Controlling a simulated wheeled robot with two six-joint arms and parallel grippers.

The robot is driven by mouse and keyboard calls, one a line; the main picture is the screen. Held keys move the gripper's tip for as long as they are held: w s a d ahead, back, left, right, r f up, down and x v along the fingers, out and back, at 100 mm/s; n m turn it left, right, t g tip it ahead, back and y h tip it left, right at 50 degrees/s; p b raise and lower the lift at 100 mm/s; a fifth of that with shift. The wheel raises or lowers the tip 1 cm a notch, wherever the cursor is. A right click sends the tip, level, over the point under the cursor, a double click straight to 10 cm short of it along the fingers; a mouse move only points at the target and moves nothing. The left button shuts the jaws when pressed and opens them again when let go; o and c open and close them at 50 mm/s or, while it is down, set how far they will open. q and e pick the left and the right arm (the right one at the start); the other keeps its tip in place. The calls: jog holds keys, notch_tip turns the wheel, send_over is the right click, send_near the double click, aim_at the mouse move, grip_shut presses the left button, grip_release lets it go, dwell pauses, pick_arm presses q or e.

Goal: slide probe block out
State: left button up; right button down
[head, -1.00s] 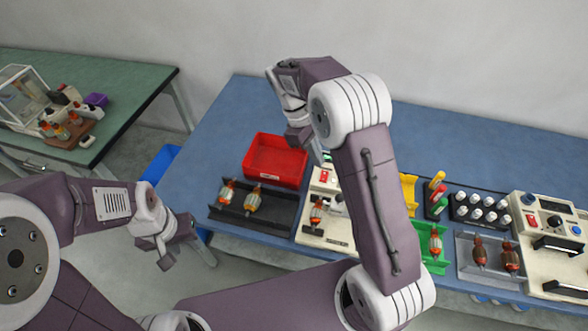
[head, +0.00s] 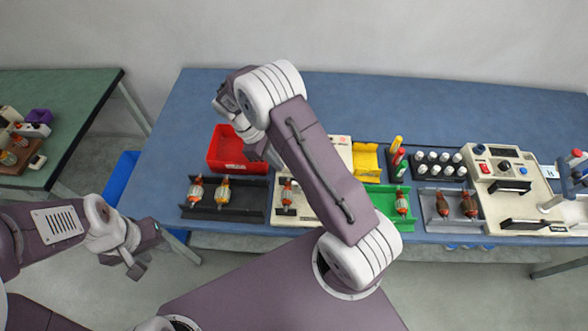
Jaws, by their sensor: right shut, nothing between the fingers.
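A cream tester (head: 507,180) stands at the right of the blue bench, with a red switch, a dark display, a knob and two black bar handles. The front black handle (head: 531,222) lies near the bench's front edge. I cannot tell for sure which part is the probe block. My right gripper (head: 270,159) is shut and empty, above the bench by the red bin, far left of the tester; its own arm partly covers it. My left gripper (head: 143,256) hangs over the floor in front of the bench, small and side-on, touching nothing visible.
A red bin (head: 229,166), a black tray (head: 253,209) with armatures, a yellow holder (head: 366,160), a green tray (head: 383,201), a grey tray (head: 430,217) with two armatures and a rack of white-capped bottles (head: 420,170) line the bench. The rear of the bench (head: 450,105) is clear.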

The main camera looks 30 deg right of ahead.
jog(key=s+d+f+p, duration=0.1)
jog(key=s+d, duration=0.1)
jog(key=s+d+f, duration=0.1)
jog(key=d, duration=0.1)
jog(key=shift+s+f+p, duration=0.15)
jog(key=shift+s+p, duration=0.2)
jog(key=shift+p, duration=0.05)
jog(key=s+d, duration=0.2)
jog(key=d, duration=0.1)
jog(key=shift+d, duration=0.25)
jog(key=shift+a, duration=0.1)
jog(key=shift+w, duration=0.1)
jog(key=shift+f, duration=0.1)
